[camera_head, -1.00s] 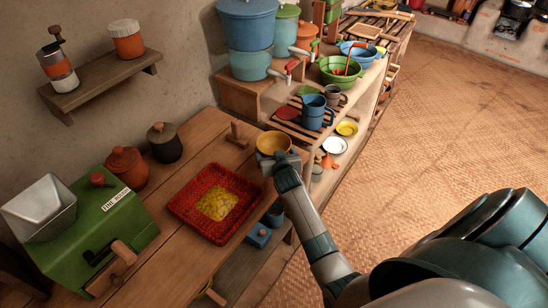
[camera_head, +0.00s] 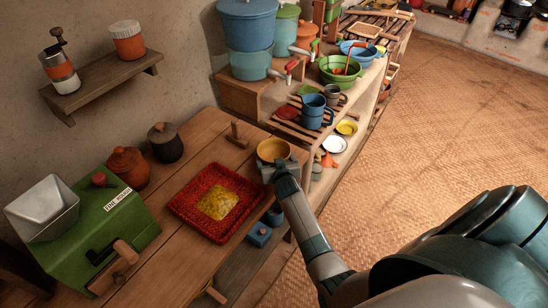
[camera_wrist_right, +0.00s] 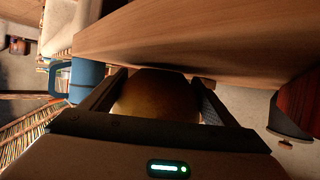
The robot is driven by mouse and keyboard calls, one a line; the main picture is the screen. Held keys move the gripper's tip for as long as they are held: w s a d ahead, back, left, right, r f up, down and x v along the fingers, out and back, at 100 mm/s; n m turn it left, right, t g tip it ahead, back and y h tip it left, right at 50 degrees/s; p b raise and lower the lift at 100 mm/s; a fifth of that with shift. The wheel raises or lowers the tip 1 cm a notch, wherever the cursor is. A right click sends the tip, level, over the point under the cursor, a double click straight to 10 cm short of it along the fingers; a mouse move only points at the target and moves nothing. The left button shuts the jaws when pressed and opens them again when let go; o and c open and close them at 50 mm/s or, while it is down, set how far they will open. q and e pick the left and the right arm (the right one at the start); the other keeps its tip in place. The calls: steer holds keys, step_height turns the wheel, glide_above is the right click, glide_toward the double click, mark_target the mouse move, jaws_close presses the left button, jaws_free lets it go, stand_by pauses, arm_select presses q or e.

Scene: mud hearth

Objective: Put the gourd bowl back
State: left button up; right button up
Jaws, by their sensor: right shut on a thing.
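The gourd bowl (camera_head: 272,149), yellow-brown and round, is at the far right end of the wooden table, opening upward. My right gripper (camera_head: 279,166) is shut on it from the near right side. In the right wrist view the bowl (camera_wrist_right: 158,98) sits between the two fingers of the gripper (camera_wrist_right: 160,82). I cannot tell whether the bowl's base touches the wood. My left gripper is not in view.
A red woven tray (camera_head: 184,207) with yellow contents lies left of the bowl on the table (camera_head: 205,130). A wooden peg handle (camera_head: 239,133) stands behind it. A green mill (camera_head: 90,230) stands at left.

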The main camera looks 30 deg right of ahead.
steer(key=shift+s+f+b, duration=0.1)
steer(key=shift+f+b, duration=0.25)
steer(key=shift+f, duration=0.15)
